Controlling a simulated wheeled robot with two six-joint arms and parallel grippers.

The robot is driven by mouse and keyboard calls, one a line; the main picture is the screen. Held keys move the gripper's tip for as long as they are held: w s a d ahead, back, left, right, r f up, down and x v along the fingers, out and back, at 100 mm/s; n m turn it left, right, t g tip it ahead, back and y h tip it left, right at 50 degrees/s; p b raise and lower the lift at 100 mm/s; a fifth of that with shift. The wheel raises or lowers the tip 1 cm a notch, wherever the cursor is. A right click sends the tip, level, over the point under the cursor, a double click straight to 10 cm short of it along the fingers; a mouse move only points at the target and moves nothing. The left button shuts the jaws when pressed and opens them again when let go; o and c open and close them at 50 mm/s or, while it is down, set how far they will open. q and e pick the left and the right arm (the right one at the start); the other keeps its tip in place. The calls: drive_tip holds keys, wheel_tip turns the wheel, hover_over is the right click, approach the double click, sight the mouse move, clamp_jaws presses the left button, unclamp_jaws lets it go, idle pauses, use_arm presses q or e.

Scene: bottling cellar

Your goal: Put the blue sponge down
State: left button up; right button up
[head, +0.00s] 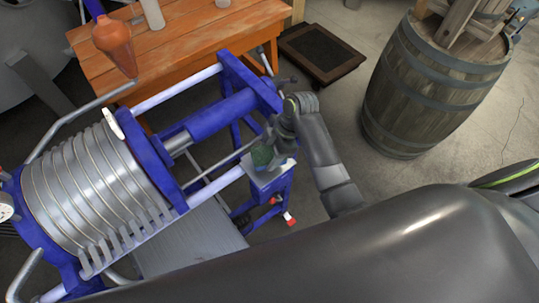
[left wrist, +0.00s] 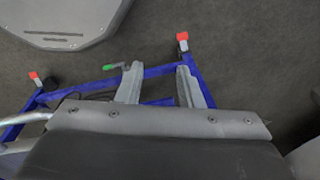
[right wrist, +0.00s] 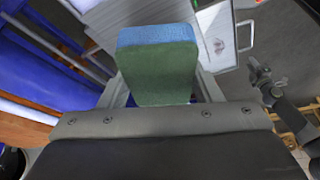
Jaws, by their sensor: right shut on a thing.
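The sponge (right wrist: 158,68) has a green face and a blue layer along its far edge in the right wrist view. It sits between the two fingers of my right gripper (right wrist: 164,88), which is shut on it. In the head view the sponge (head: 262,156) shows as a small dark green patch, partly hidden by my right gripper (head: 273,142). It is near the right end of the blue-framed press; whether it touches anything below cannot be told. My left gripper (left wrist: 160,82) is open and empty in the left wrist view, with blue frame bars and dark floor beyond it.
The press (head: 100,190) with metal plates fills the left. An orange wooden table (head: 185,42) behind it holds an orange-brown vessel (head: 115,42) and white containers. A barrel (head: 430,85) stands at right, a low dark platform (head: 320,52) at the back. Floor between them is clear.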

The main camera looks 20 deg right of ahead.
sight(270, 158)
wheel_tip(270, 158, down, 3)
drive_tip(key=shift+r, duration=0.1)
drive_tip(key=o, duration=0.9)
drive_tip(key=shift+f, duration=0.2)
use_arm(q)
drive_tip(key=shift+w+r, duration=0.35)
drive_tip(key=shift+w, duration=0.4)
use_arm(e)
drive_tip(key=shift+r, duration=0.1)
drive_tip(key=shift+r, duration=0.15)
drive_tip(key=b+v, duration=0.2)
drive_tip(key=v, duration=0.6)
drive_tip(key=shift+d+r, duration=0.2)
use_arm(q)
drive_tip(key=shift+w+d+f+p, duration=0.1)
drive_tip(key=shift+w+f+p, duration=0.1)
drive_tip(key=shift+f+p, duration=0.4)
use_arm(e)
drive_tip(key=shift+v, duration=1.7)
drive_tip(key=shift+a, duration=0.15)
